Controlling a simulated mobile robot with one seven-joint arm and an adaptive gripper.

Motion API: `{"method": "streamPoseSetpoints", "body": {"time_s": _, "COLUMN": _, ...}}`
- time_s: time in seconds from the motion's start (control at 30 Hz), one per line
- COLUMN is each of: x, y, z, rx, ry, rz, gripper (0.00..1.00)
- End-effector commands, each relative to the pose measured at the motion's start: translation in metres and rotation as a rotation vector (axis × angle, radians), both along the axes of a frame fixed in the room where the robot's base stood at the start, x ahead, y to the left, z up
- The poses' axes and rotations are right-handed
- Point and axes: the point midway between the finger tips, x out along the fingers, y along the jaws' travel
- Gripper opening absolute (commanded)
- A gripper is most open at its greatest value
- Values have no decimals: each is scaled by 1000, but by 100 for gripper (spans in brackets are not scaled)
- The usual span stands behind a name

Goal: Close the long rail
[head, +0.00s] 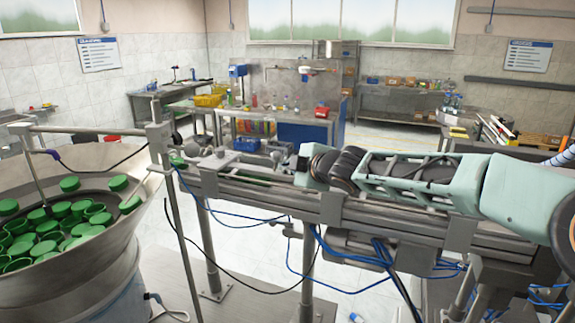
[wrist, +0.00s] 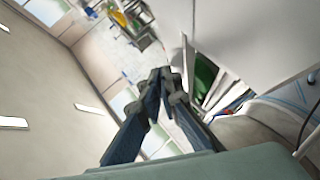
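The long rail (head: 395,222) is a grey metal track running from the feeder bowl (head: 105,250) to the right across the head view. My pale green arm lies above the rail and hides part of it. My gripper is not clearly visible in the head view, beyond the dark wrist joint. In the wrist view, my gripper (wrist: 166,82) has its dark blue fingers drawn together at the tips, with nothing visible between them. Just right of the tips, a green surface (wrist: 205,74) shows in a gap beside a pale metal panel (wrist: 245,35). I cannot tell whether the tips touch the rail.
Many green caps (head: 70,184) lie in the bowl at left. Posts, brackets, and blue and black cables (head: 310,250) are around and below the rail.

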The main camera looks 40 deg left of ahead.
Motion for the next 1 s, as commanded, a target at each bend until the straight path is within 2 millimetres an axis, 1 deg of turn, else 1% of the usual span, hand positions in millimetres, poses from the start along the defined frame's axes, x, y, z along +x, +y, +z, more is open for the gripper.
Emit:
{"method": "streamPoseSetpoints", "body": {"time_s": 0.03, "x": -4, "y": 4, "z": 5, "rx": 9, "ry": -2, "rz": 9, "gripper": 0}}
{"method": "streamPoseSetpoints", "body": {"time_s": 0.1, "x": -4, "y": 4, "z": 5, "rx": 9, "ry": -2, "rz": 9, "gripper": 0}}
{"method": "streamPoseSetpoints", "body": {"time_s": 0.27, "x": -6, "y": 0, "z": 7, "rx": 10, "ry": -3, "rz": 9, "gripper": 0}}
{"method": "streamPoseSetpoints", "body": {"time_s": 0.37, "x": -8, "y": -9, "z": 9, "rx": 7, "ry": -3, "rz": 7, "gripper": 0}}
{"method": "streamPoseSetpoints", "body": {"time_s": 0.6, "x": -19, "y": -43, "z": 19, "rx": 2, "ry": -3, "rz": 1, "gripper": 0}}
{"method": "streamPoseSetpoints", "body": {"time_s": 0.8, "x": -27, "y": -65, "z": 26, "rx": 3, "ry": -1, "rz": -1, "gripper": 0}}
{"method": "streamPoseSetpoints", "body": {"time_s": 1.0, "x": -34, "y": -83, "z": 33, "rx": 3, "ry": 0, "rz": -3, "gripper": 0}}
